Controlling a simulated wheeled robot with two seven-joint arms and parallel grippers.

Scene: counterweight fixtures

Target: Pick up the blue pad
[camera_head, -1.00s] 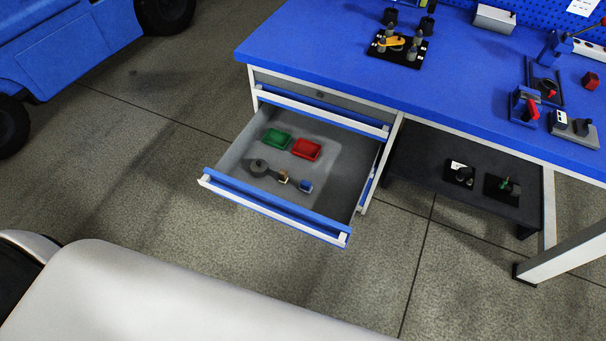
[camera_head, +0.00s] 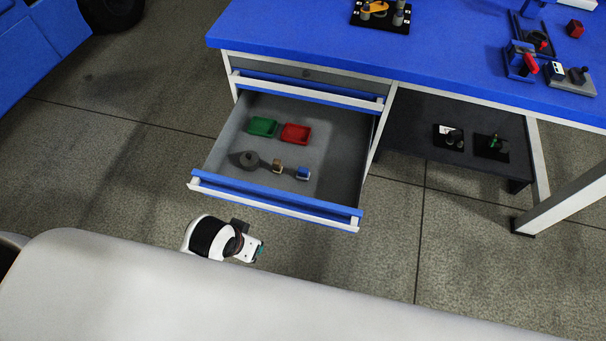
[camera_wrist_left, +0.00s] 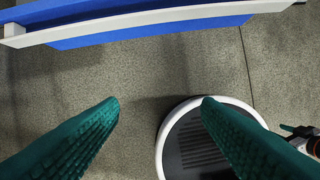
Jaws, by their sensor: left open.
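The blue pad (camera_head: 303,173) appears as a small blue-topped block on the drawer floor, near the front and right of a small tan-topped block. My left gripper (camera_head: 259,251) is in front of the open drawer, outside it and apart from the pad. In the left wrist view its two green ribbed fingers (camera_wrist_left: 160,105) are spread wide with nothing between them. The pad does not show in that view. Part of what looks like my right gripper (camera_wrist_left: 302,138) shows at the right edge of the wrist view; its jaws are unclear.
The drawer (camera_head: 275,203) is open, with a raised blue and white front edge. It also holds a green tray (camera_head: 263,126), a red tray (camera_head: 295,133) and a round grey piece (camera_head: 249,160). A blue workbench (camera_head: 420,60) stands above it, with a dark low shelf (camera_head: 415,145) at right.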

